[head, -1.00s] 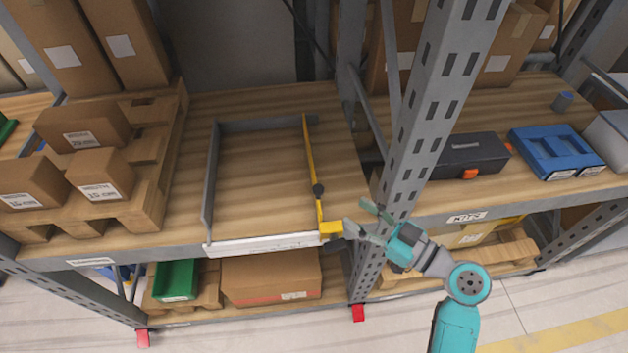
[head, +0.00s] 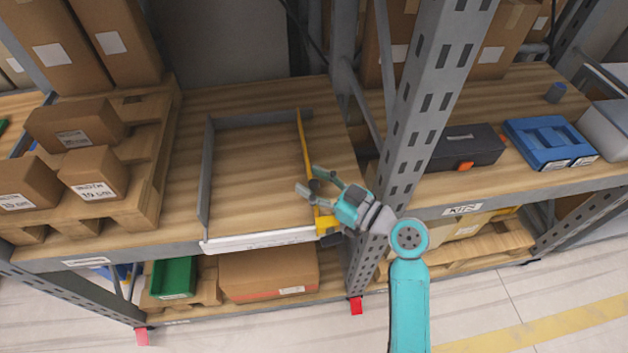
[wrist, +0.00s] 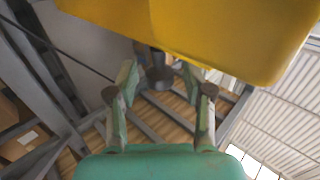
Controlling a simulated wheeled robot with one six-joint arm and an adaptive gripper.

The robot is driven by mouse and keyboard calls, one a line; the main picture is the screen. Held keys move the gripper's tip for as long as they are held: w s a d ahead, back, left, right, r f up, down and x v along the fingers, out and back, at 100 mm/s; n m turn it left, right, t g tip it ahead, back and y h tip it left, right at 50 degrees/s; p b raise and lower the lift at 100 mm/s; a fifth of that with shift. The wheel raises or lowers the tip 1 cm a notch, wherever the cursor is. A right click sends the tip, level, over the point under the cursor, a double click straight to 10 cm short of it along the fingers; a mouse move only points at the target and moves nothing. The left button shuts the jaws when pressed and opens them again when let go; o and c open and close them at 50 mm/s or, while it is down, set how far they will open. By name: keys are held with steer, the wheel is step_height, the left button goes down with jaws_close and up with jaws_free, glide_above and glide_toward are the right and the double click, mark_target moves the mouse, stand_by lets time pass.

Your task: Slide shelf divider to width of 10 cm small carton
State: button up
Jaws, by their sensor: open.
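The yellow shelf divider (head: 306,150) stands along the right side of a grey-framed bay on the shelf. A grey fixed wall (head: 206,170) bounds the bay's left side, well apart from the divider. A dark knob (wrist: 158,78) is on the divider, near its front end. My gripper (head: 309,179) is open at the divider's front part, its fingers on either side of the knob; contact is not clear. The wrist view shows the yellow part large and close at the top.
A white scale strip (head: 260,241) runs along the bay's front edge. The bay is empty. A grey rack post (head: 420,110) stands close right of my gripper. A dark toolbox (head: 465,148) and blue tray (head: 548,143) lie beyond it. The wooden pallet (head: 150,190) borders the left.

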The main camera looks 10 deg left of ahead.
steer(key=shift+c, duration=0.2)
jaws_close()
steer(key=s+a, duration=0.1)
steer(key=a, duration=0.3)
steer(key=s+a, duration=0.1)
steer(key=a, duration=0.4)
steer(key=s+a, duration=0.2)
steer(key=a, duration=0.3)
steer(key=shift+a, duration=0.2)
steer(key=shift+o, duration=0.2)
jaws_free()
steer(key=shift+d, duration=0.1)
steer(key=v, duration=1.2)
